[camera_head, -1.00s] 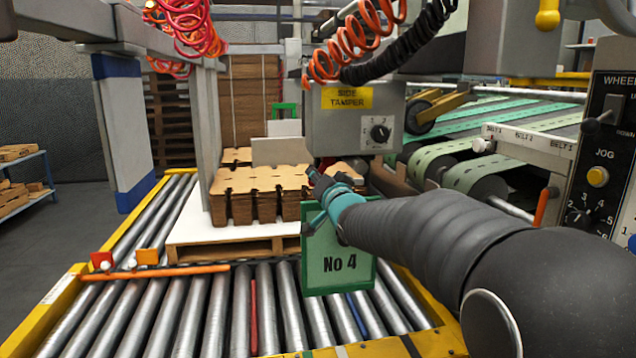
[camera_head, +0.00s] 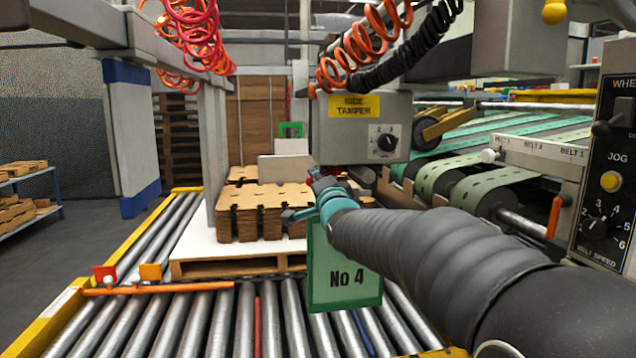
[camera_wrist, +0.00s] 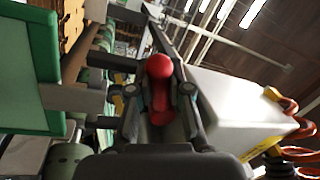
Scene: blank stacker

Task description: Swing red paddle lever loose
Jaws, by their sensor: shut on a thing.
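The red paddle lever (camera_wrist: 160,72) is a rounded red handle in the middle of the wrist view, between my gripper's fingers (camera_wrist: 160,92). The fingers are shut on it. In the head view my gripper (camera_head: 326,184) is at the end of my arm, just below the grey side tamper box (camera_head: 360,150). Only a small bit of red shows there; the rest of the lever is hidden by my wrist. The lever's pivot does not show clearly.
A green "No 4" sign (camera_head: 345,285) hangs close under my wrist. Stacked cardboard blanks (camera_head: 262,215) stand left of the gripper on a pallet (camera_head: 235,265) over rollers. Orange coiled hoses (camera_head: 365,45) hang above the box. A control panel (camera_head: 607,170) is at right.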

